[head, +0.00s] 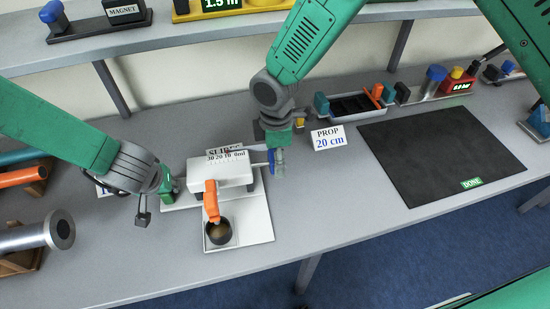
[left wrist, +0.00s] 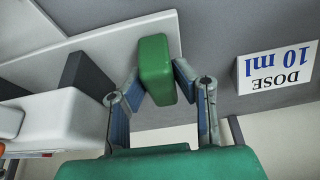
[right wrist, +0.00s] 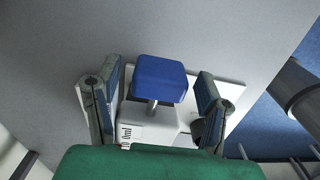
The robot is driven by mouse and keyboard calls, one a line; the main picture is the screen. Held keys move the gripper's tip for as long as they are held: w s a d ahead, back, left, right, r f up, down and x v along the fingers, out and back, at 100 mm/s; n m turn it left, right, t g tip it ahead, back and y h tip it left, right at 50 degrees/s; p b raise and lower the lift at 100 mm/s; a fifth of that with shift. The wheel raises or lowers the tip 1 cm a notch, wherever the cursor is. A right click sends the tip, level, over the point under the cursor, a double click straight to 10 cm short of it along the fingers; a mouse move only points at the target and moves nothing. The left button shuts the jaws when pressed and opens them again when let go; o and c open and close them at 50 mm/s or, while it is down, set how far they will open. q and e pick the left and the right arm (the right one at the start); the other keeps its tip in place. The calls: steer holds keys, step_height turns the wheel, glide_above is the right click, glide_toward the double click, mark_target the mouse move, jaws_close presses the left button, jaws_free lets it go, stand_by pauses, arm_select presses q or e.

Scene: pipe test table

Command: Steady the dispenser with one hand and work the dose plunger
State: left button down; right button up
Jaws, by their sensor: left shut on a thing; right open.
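The white dispenser (head: 230,172) stands on a white base plate (head: 255,215), with a scale marked 30 20 10 0 ml on top. Its orange spout (head: 211,201) points down over a dark round cup (head: 219,234) on the plate. My left gripper (left wrist: 158,85) is shut on a green block (left wrist: 154,62), the grip at the dispenser's left side. My right gripper (right wrist: 160,95) is open around the blue plunger knob (right wrist: 160,79) on its rod at the dispenser's right side, with a finger on each side. The cup's contents look brownish; their level is unclear.
A card reading DOSE 10 ml (left wrist: 277,66) stands near the left gripper. A PROP 20 cm card (head: 328,138) stands right of the dispenser. A black DONE mat (head: 440,150) lies further right. Pipes on wooden holders are at the left edge. The front table strip is clear.

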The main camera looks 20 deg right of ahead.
step_height(320, 180, up, 11)
steer(key=shift+f, duration=0.1)
stand_by(0.4)
arm_select(q)
steer(key=c, duration=1.2)
jaws_free()
